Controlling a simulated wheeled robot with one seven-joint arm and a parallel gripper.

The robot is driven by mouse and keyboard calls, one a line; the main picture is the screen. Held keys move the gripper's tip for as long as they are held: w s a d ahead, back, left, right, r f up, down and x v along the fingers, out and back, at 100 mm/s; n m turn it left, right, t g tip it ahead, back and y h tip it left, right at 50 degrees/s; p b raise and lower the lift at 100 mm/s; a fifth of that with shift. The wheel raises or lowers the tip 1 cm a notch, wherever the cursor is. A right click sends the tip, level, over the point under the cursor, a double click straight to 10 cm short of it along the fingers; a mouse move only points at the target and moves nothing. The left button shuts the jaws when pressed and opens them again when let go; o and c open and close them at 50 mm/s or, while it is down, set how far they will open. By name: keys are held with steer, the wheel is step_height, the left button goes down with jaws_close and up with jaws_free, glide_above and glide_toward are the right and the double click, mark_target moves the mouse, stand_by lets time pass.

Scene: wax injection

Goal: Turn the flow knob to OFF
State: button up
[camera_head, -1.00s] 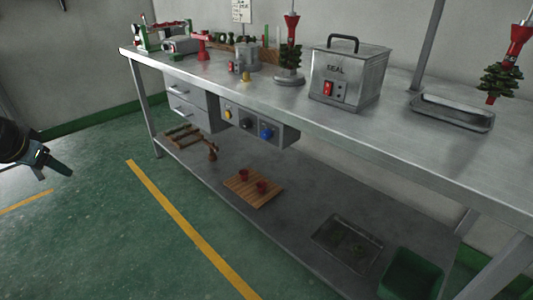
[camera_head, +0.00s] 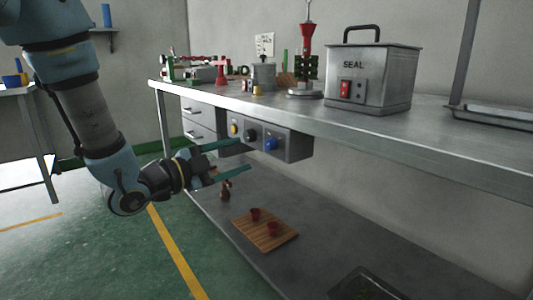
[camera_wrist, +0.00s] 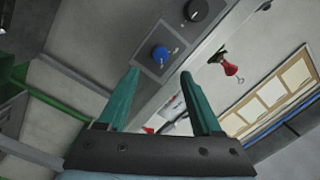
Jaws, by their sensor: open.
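The control panel (camera_head: 293,148) hangs under the front edge of the bench, right of the drawers. It carries a yellow knob (camera_head: 234,129), a black knob (camera_head: 250,135) and a blue knob (camera_head: 271,144). I cannot read which is the flow knob. In the wrist view, the blue knob (camera_wrist: 160,53) appears between and beyond my fingertips, and the black knob (camera_wrist: 195,10) is above right with a white pointer mark. My gripper (camera_head: 246,156) is open and empty in front of the panel, touching no knob. It also shows in the wrist view (camera_wrist: 160,75).
The bench top (camera_head: 380,128) overhangs the panel. On it stand the SEAL box (camera_head: 372,80), a red-and-green stand (camera_head: 305,65) and smaller tools. The lower shelf (camera_head: 310,240) holds a wooden board (camera_head: 262,236) with red cups. The green floor in front is clear.

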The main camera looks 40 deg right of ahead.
mark_target(267, 146)
steer(key=d, duration=0.9)
steer(key=shift+w, duration=0.15)
jaws_close()
